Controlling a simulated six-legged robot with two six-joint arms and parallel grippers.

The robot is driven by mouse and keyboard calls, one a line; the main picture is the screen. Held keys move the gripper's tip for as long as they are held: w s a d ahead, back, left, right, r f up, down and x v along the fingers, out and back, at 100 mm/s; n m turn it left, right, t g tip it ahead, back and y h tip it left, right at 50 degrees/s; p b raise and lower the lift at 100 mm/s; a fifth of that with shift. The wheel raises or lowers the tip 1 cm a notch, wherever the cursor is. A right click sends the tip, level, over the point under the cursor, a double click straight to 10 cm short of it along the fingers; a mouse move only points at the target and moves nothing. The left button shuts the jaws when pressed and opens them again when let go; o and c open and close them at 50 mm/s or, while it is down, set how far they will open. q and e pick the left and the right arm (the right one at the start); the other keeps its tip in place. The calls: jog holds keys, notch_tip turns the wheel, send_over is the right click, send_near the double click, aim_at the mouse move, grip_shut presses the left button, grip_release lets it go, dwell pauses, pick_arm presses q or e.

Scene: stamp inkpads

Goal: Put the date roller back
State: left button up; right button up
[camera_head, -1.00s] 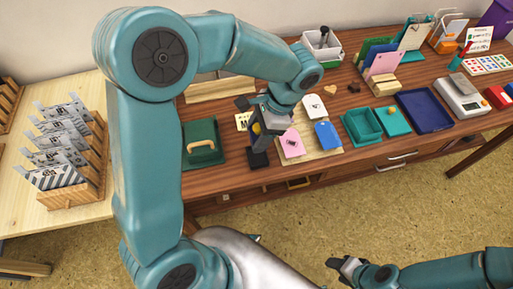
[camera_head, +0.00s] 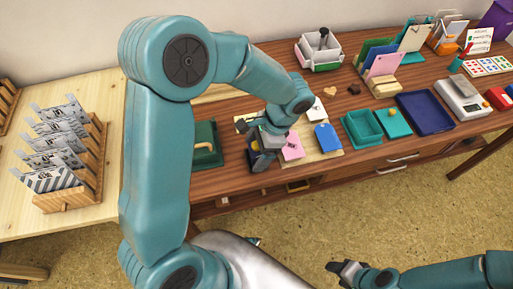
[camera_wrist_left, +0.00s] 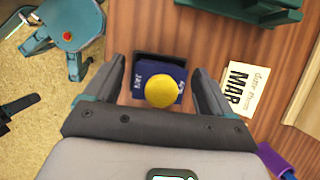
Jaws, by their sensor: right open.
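In the left wrist view, a dark blue block with a yellow round knob (camera_wrist_left: 161,88) stands between the fingers of my left gripper (camera_wrist_left: 160,85), against a dark square piece. Gaps show on both sides of the block, so my left gripper is open around it, not clamped. Lettering on the block is too small to read surely, so I cannot tell whether it is the date roller. A card marked MAR (camera_wrist_left: 243,92) lies to the right. In the head view, my left gripper (camera_head: 264,158) mostly hides the block. My right gripper (camera_head: 345,270) is open and empty near the bottom.
A green box with a pale handle (camera_head: 204,146) stands left of my left gripper. A pale board (camera_head: 327,153) carries pink, white and blue pads. Teal trays (camera_head: 362,128) and a blue tray (camera_head: 424,111) lie farther right. A purple piece (camera_wrist_left: 274,160) shows beside the card.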

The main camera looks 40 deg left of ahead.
pick_arm(q)
jog(key=shift+s+r, duration=0.1)
pick_arm(e)
jog(key=shift+r, duration=0.1)
pick_arm(q)
jog(key=shift+r, duration=0.25)
jog(key=p+v, duration=0.1)
jog(key=v, duration=1)
jog(key=shift+w+r, duration=0.2)
jog(key=shift+r, duration=0.15)
pick_arm(e)
jog(key=shift+r, duration=0.7)
pick_arm(q)
jog(key=shift+d, duration=0.15)
pick_arm(e)
jog(key=shift+s, duration=0.1)
